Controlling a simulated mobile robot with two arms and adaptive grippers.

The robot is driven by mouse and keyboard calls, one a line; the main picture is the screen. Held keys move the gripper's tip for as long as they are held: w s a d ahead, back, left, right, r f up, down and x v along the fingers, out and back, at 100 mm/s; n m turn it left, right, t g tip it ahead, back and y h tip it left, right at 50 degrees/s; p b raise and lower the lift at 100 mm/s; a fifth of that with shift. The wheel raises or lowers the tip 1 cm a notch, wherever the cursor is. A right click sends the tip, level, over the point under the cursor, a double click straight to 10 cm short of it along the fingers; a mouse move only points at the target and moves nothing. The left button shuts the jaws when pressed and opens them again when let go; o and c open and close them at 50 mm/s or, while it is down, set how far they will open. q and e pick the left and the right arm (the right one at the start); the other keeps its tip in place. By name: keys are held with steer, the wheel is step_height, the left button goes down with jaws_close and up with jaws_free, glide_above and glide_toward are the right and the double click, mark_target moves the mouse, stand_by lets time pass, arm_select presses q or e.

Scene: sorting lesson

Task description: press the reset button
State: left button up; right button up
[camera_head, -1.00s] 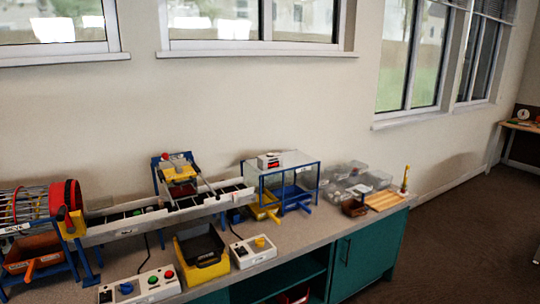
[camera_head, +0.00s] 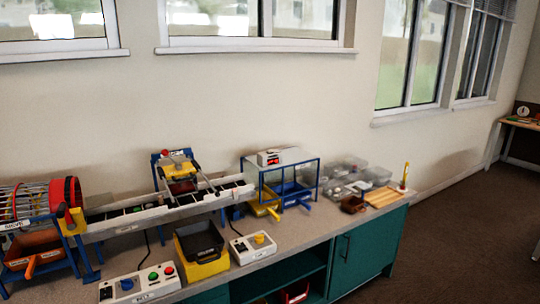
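Two control boxes stand at the front edge of the bench. The left box (camera_head: 110,292) carries a blue knob (camera_head: 127,284), a green button (camera_head: 153,276) and a red button (camera_head: 168,271). The right box (camera_head: 244,256) has a single yellow button or knob (camera_head: 259,239) on top. The labels on both boxes are too small to read, so I cannot tell which control is the reset button. Neither of my grippers is in view, and nothing touches the boxes.
A conveyor (camera_head: 130,221) runs behind the boxes, with a red drum sieve (camera_head: 66,193) at its left. A black tray (camera_head: 201,240) on a yellow bin stands between the boxes. A blue-framed stand (camera_head: 318,172) and clear bins (camera_head: 376,175) are to the right.

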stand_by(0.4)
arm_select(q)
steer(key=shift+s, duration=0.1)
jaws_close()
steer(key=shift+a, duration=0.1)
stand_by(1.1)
